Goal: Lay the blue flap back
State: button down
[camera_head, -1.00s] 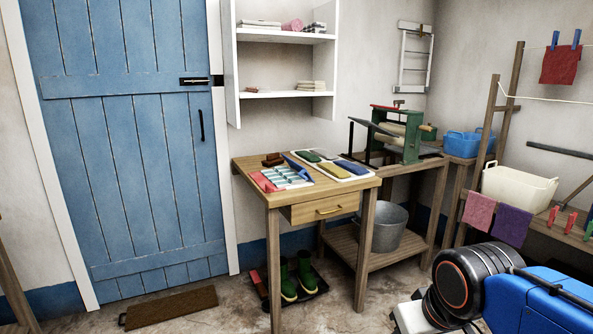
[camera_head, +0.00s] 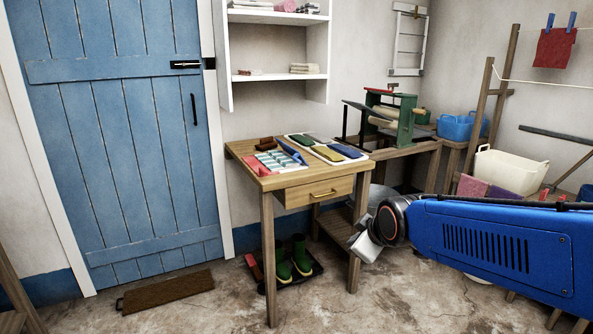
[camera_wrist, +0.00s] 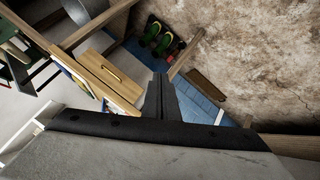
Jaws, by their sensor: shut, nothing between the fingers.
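On the wooden table (camera_head: 265,182), a checked white and teal piece (camera_head: 277,161) lies with a pink flap (camera_head: 258,167) at its left. The blue flap (camera_head: 291,152) runs along its right side and looks raised and slanting; its exact angle is too small to tell. My gripper (camera_wrist: 160,88) shows in the wrist view with its dark fingers together and empty. In the head view my arm reaches in from the right, its end low, right of the table's front leg and well apart from the flap.
A white tray (camera_head: 312,144) with green, yellow and blue pads lies right of the blue flap. A drawer (camera_head: 313,191) fronts the table. Green boots (camera_head: 301,255) stand below. A green mangle (camera_head: 392,120) stands behind right. The floor in front is clear.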

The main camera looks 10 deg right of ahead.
jog(key=w+a+r+n+t, duration=0.2)
jog(key=w+n+t, duration=0.5)
jog(key=w, duration=1.2)
jog(key=n+t+y, duration=0.1)
jog(key=n+t, duration=0.3)
jog(key=n, duration=0.9)
send_near(297, 178)
notch_tip(297, 178, up, 4)
jog(key=x, duration=1)
jog(key=shift+a+f, duration=0.1)
